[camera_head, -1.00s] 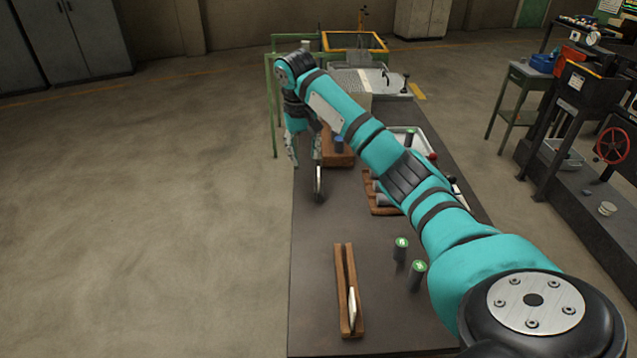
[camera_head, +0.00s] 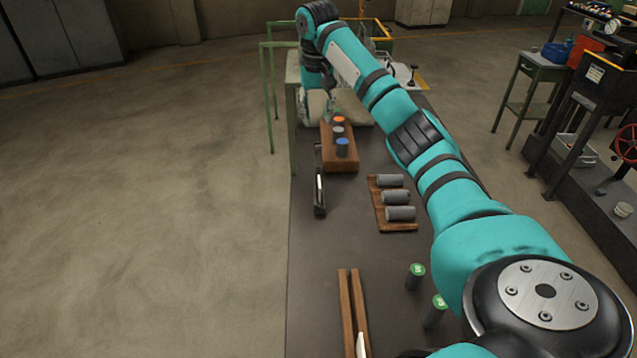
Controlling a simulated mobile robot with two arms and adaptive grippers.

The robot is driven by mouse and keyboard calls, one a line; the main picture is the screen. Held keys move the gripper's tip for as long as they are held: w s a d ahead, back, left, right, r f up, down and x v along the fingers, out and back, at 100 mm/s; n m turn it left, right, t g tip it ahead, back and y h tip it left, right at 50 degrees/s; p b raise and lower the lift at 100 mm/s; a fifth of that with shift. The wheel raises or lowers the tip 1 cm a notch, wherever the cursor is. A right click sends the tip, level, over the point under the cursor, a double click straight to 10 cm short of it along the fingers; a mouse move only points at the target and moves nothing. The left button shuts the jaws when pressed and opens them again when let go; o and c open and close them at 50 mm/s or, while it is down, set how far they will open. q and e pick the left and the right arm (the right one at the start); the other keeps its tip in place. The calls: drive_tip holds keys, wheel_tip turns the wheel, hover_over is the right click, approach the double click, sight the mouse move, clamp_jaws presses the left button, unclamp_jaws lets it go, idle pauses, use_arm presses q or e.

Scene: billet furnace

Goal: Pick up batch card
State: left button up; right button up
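A thin whitish piece, which looks like the batch card (camera_head: 361,346), stands in a slotted wooden holder (camera_head: 346,300) at the near end of the dark table; the bottom picture edge cuts it off. My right arm reaches from the lower right to the far part of the table. My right gripper (camera_head: 318,104) points down there, behind the wooden block with pegs and far from the card. Its fingertips are small and unclear, so I cannot tell whether it is open or shut. My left gripper is not in view.
A wooden block (camera_head: 341,163) holds orange, grey and blue-topped pegs. Grey cylinders lie on a wooden rack (camera_head: 397,224). Two green-topped cylinders (camera_head: 415,277) stand right of the holder. The table's near left part is clear.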

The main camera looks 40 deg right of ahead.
drive_tip(key=b, duration=0.4)
hover_over(319, 182)
drive_tip(key=s+a, duration=0.1)
drive_tip(key=a, duration=0.1)
wheel_tip(319, 182, down, 5)
drive_tip(key=f, duration=0.5)
drive_tip(key=d+f+p, duration=0.1)
drive_tip(key=f, duration=0.5)
drive_tip(key=w+d+f, duration=0.1)
drive_tip(key=f, duration=0.5)
drive_tip(key=shift+d+f, duration=0.1)
drive_tip(key=shift+f, duration=0.15)
drive_tip(key=shift+f+p, duration=0.3)
drive_tip(key=shift+f, duration=0.25)
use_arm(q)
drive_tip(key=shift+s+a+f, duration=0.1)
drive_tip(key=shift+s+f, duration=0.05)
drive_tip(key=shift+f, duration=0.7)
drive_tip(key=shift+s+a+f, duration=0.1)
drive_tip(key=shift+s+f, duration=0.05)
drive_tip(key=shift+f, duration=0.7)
use_arm(e)
clamp_jaws()
